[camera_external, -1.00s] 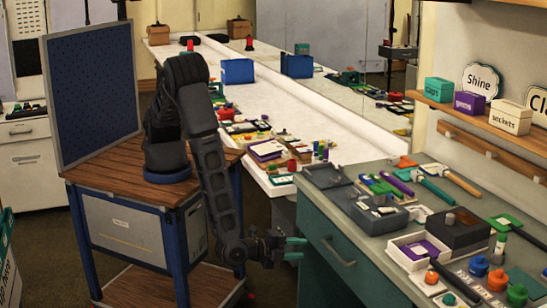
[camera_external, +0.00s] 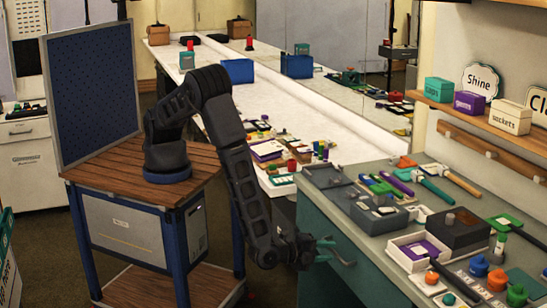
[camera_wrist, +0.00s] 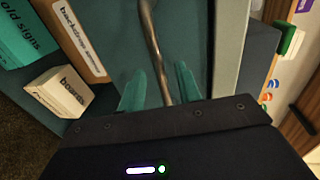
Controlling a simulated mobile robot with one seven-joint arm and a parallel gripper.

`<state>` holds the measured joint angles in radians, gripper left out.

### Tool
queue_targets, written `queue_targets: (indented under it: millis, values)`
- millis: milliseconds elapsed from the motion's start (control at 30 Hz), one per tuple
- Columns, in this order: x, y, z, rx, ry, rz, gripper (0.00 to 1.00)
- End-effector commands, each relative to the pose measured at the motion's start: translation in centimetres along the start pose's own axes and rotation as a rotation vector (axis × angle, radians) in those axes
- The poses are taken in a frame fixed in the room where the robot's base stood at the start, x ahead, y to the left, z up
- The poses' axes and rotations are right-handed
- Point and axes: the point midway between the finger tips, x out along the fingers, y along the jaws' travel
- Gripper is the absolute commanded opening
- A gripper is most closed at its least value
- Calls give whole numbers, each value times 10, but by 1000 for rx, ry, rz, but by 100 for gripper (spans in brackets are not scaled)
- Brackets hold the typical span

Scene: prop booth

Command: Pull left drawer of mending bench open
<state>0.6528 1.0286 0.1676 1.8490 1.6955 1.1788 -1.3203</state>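The mending bench (camera_external: 400,236) stands at the right with a grey top and teal front. Its left drawer (camera_external: 312,222) has a teal front that looks flush with the bench, and a long metal bar handle (camera_external: 343,257). My gripper (camera_external: 326,250) is at this handle, in front of the drawer. In the wrist view the handle (camera_wrist: 152,40) runs between the two teal fingers of my gripper (camera_wrist: 160,88). A gap shows between the fingers and the bar, so the gripper looks open around it. Contact cannot be made out.
Tools, boxes and trays (camera_external: 408,252) cover the bench top. A wall shelf (camera_external: 475,115) holds small labelled boxes. A long white table (camera_external: 290,115) runs behind. Below the drawer in the wrist view are labelled boxes, one reading "boards" (camera_wrist: 62,92).

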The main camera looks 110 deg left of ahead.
Motion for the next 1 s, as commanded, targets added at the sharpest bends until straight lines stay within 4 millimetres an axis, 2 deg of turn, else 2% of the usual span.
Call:
queue_targets:
  millis: [333, 367, 500, 533, 833, 1000]
  values:
    - [4, 0, 0, 0, 0, 0, 34]
    - [4, 0, 0, 0, 0, 0, 30]
    - [4, 0, 0, 0, 0, 0, 3]
    - [4, 0, 0, 0, 0, 0, 0]
    - [0, 1, 0, 0, 1, 0, 0]
    - [-16, 4, -1, 1, 4, 1, 0]
